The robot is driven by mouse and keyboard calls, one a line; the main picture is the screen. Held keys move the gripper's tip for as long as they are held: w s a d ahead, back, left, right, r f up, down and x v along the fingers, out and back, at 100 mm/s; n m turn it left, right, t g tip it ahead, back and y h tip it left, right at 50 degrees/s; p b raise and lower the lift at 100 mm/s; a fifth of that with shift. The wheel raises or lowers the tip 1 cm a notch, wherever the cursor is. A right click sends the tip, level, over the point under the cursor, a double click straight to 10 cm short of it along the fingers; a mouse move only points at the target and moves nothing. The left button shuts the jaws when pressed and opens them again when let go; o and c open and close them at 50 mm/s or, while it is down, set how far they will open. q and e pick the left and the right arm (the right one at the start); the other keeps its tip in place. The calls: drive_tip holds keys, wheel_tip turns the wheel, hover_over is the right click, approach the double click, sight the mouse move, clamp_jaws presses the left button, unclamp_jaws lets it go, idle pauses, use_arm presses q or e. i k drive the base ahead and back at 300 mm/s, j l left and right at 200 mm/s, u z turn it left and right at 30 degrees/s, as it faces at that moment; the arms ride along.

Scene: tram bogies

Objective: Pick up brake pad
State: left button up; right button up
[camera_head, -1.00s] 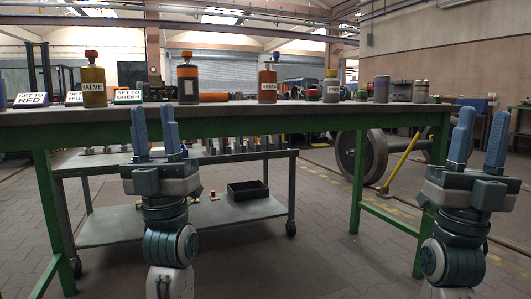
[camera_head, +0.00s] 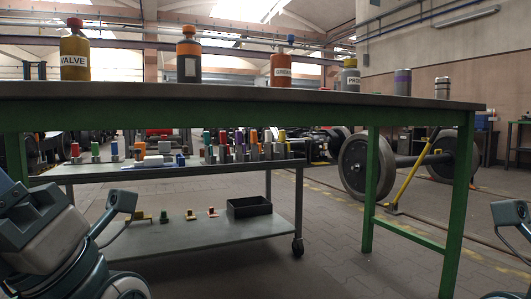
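No part is clearly identifiable as the brake pad. Several small parts lie on the lower shelf (camera_head: 226,236) of the cart: a yellowish one (camera_head: 138,216), a green one (camera_head: 163,217) and two with reddish or orange tops (camera_head: 191,215), (camera_head: 212,212). They are too small to tell exactly. Parts of my arms show at the lower left and right edges, but the fingertips of both grippers are out of view. Neither arm is seen touching any part.
A green-legged workbench (camera_head: 250,95) carrying bottles and cans spans the front. Behind it, the cart's upper shelf (camera_head: 240,166) holds coloured cylinders. A black bin (camera_head: 249,208) sits on the lower shelf. A wheelset (camera_head: 358,166) and yellow bar (camera_head: 414,174) stand right. Floor is clear between cart and right bench leg.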

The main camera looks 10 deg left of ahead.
sight(270, 147)
drive_tip(key=i+j, duration=0.8)
drive_tip(key=i, duration=0.15)
